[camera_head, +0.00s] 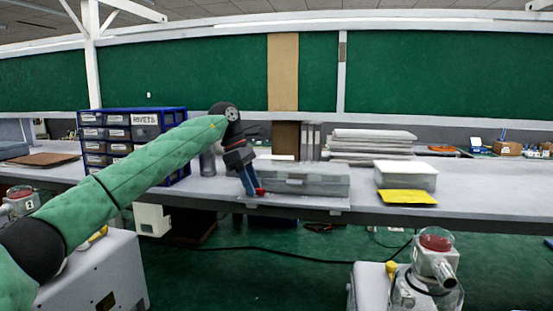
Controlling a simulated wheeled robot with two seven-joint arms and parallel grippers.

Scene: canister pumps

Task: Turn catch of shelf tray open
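A grey, flat shelf tray or case (312,182) lies at the front of the bench, in the middle of the view. My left arm reaches in from the left, and its gripper (254,188) points down at the tray's left front corner. A small red piece (260,192) shows at the fingertips; I cannot tell whether it is the catch or part of the gripper. The fingers look close together, but whether they are shut or touching the catch is too small to tell. My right gripper is out of view.
A blue drawer rack (145,117) labelled RIVETS stands left, partly behind my arm. A grey box (405,174) and a yellow sheet (407,197) lie right of the tray. Canister pumps stand lower left (22,201) and lower right (432,265). A cable (285,254) crosses the green floor.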

